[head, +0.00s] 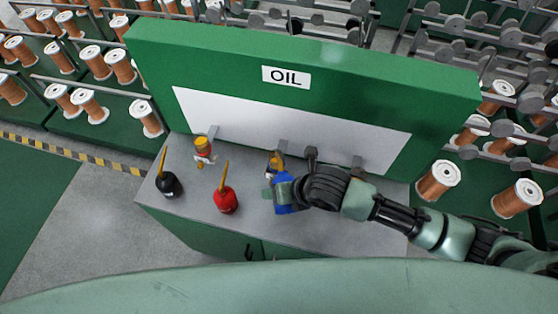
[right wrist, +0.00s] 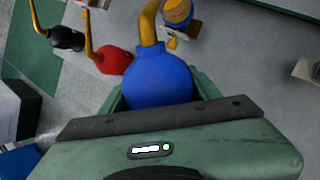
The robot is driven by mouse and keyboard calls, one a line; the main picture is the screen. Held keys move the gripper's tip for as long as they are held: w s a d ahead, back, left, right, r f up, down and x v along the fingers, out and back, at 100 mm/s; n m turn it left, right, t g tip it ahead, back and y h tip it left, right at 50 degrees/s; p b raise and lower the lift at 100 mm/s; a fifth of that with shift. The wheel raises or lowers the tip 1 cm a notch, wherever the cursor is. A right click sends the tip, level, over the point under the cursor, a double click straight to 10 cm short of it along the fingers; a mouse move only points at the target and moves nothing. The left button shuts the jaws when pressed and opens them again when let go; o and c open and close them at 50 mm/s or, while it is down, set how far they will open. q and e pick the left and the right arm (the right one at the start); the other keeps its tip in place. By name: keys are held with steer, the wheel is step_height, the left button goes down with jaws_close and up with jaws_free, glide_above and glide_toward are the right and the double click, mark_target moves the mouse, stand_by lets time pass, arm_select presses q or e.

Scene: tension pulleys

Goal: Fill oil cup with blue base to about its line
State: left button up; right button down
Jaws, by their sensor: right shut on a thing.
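My right gripper (head: 278,191) is shut around a blue oil can (head: 286,199) with a yellow spout, over the grey counter. The can also shows in the right wrist view (right wrist: 158,82), its spout pointing towards an oil cup (right wrist: 178,14) with an orange top and a blue band. In the head view that cup (head: 277,160) is partly hidden behind the can and spout. The spout tip is close to the cup; I cannot tell whether it touches. The cup's line and oil level are too small to see. My left gripper is not in view.
A red oil can (head: 226,201) and a black oil can (head: 169,184) stand left on the counter (head: 262,225). A cup with a red base (head: 203,150) is on the left of the white panel (head: 240,122). An empty-looking bracket (head: 357,167) is at right.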

steer(key=shift+r, duration=0.1)
steer(key=shift+r+g, duration=0.3)
steer(key=shift+r, duration=0.1)
stand_by(0.8)
steer(key=shift+w+r+g, duration=0.1)
steer(key=shift+r+g, duration=0.25)
steer(key=shift+g, duration=0.05)
stand_by(6.0)
steer(key=shift+w+r+g, duration=0.1)
steer(key=shift+r+g, duration=0.2)
steer(key=shift+r, duration=0.05)
